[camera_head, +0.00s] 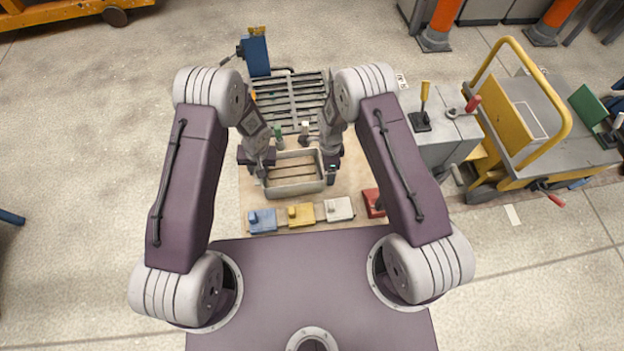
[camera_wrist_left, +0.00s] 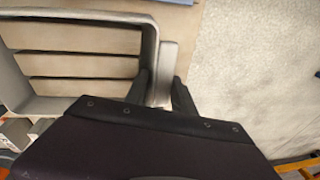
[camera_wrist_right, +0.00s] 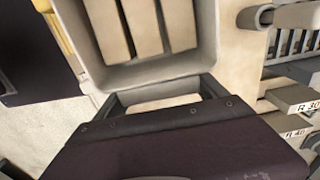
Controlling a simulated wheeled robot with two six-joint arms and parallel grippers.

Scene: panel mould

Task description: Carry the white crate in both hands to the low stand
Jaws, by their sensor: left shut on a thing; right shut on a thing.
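The white crate (camera_head: 295,189) is an open box with a slatted wooden bottom, and it looks empty. It sits in the middle of the head view, between my two grippers. My left gripper (camera_head: 264,168) is shut on a pale handle at the crate's left side; the left wrist view shows this handle (camera_wrist_left: 167,65) between the fingers. My right gripper (camera_head: 328,170) is shut on the opposite handle (camera_wrist_right: 160,103), beside the crate's wall (camera_wrist_right: 165,68). The crate looks level. I cannot tell whether it touches the surface below. I cannot surely pick out the low stand.
Blue (camera_head: 262,221), yellow (camera_head: 301,214), white (camera_head: 339,209) and red (camera_head: 373,203) blocks line the near edge of the tan surface (camera_head: 252,196). A slatted grey rack (camera_head: 290,100) stands behind the crate. A grey cabinet (camera_head: 440,140) and a yellow-railed cart (camera_head: 540,150) are at right. Open floor lies left.

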